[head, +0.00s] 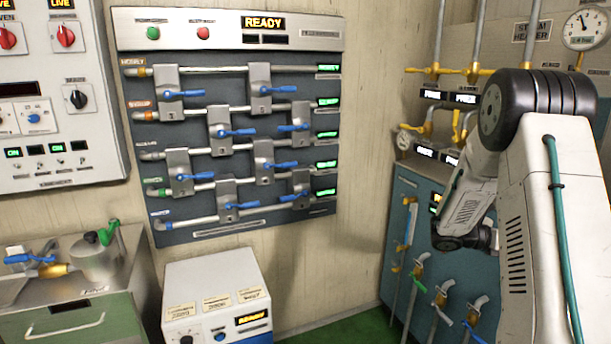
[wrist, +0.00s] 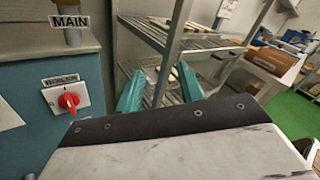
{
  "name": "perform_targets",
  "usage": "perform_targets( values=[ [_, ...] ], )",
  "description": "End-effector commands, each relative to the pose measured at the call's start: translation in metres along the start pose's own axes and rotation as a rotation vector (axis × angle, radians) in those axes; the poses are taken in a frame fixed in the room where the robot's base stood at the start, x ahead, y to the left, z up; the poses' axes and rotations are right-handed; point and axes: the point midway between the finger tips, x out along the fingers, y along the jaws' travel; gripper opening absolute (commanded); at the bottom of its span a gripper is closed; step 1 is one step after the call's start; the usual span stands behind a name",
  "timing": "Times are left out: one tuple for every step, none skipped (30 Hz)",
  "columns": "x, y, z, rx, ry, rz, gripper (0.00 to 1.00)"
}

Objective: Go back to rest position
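My gripper (wrist: 160,82) shows in the wrist view as two teal fingers standing apart, with nothing held between them. Beyond the fingers is a metal shelf rack, and the fingers touch nothing that I can see. In the head view my white arm with its black joint fills the right side, bent so that its far part points down in front of the blue cabinet (head: 403,190). The gripper's fingers cannot be made out in the head view.
A valve panel (head: 330,200) reading READY hangs on the wall. A white control box (head: 215,280) stands below it, left of a green floor patch (head: 355,328). In the wrist view, a red-handled switch (wrist: 68,100) is at left and a metal rack (wrist: 185,45) ahead.

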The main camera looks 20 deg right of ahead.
Motion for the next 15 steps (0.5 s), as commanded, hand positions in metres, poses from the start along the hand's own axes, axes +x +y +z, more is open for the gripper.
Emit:
perform_targets(
  values=[
    [-0.013, -0.025, 0.001, 0.115, 0.087, -0.018, 0.38],
    [-0.021, -0.039, -0.002, 0.186, 0.144, -0.034, 0.38],
    [-0.032, -0.058, -0.007, 0.28, 0.218, -0.059, 0.38],
    [-0.041, -0.072, -0.01, 0.347, 0.273, -0.078, 0.38],
    [-0.051, -0.085, -0.013, 0.415, 0.326, -0.099, 0.38],
    [-0.064, -0.102, -0.018, 0.5, 0.395, -0.128, 0.38],
    [-0.074, -0.115, -0.022, 0.561, 0.446, -0.15, 0.38],
    [-0.084, -0.127, -0.025, 0.622, 0.496, -0.174, 0.38],
    [-0.098, -0.143, -0.03, 0.697, 0.562, -0.206, 0.38],
    [-0.109, -0.155, -0.034, 0.752, 0.61, -0.231, 0.38],
    [-0.12, -0.166, -0.037, 0.804, 0.659, -0.255, 0.38],
    [-0.134, -0.18, -0.042, 0.87, 0.722, -0.291, 0.38],
    [-0.145, -0.191, -0.046, 0.916, 0.77, -0.316, 0.38],
    [-0.155, -0.202, -0.049, 0.96, 0.817, -0.343, 0.38],
    [-0.17, -0.215, -0.054, 1.013, 0.879, -0.378, 0.38]
  ],
)
